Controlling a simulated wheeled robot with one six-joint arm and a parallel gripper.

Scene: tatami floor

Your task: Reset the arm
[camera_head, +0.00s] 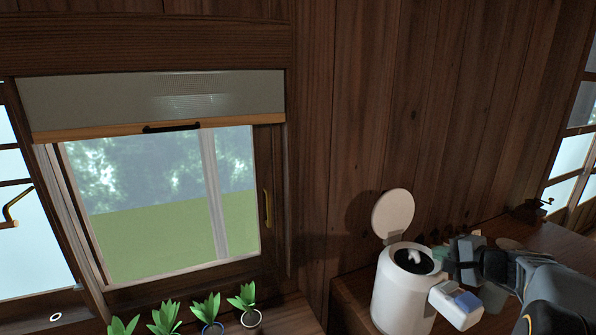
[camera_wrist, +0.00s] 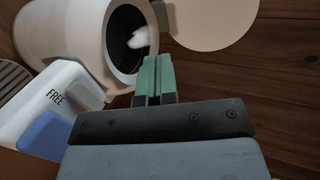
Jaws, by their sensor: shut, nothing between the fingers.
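My gripper (camera_wrist: 158,78) is shut and empty, its green fingers together in the wrist view. It is beside the open mouth of a white pot (camera_head: 402,300), with no contact that I can make out. In the head view my gripper and arm are at the lower right, just right of the pot, and the fingertips are hard to make out there. The pot also shows in the wrist view (camera_wrist: 75,30), with something white inside its dark opening. Its round lid (camera_head: 393,214) stands open.
The pot has a front panel (camera_wrist: 52,98) marked "FREE" with a blue button. It stands on a wooden counter (camera_head: 352,298). Several potted plants (camera_head: 207,309) stand at lower left below a window (camera_head: 160,200) with a blind (camera_head: 150,98). A small dark object (camera_head: 532,209) is at far right.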

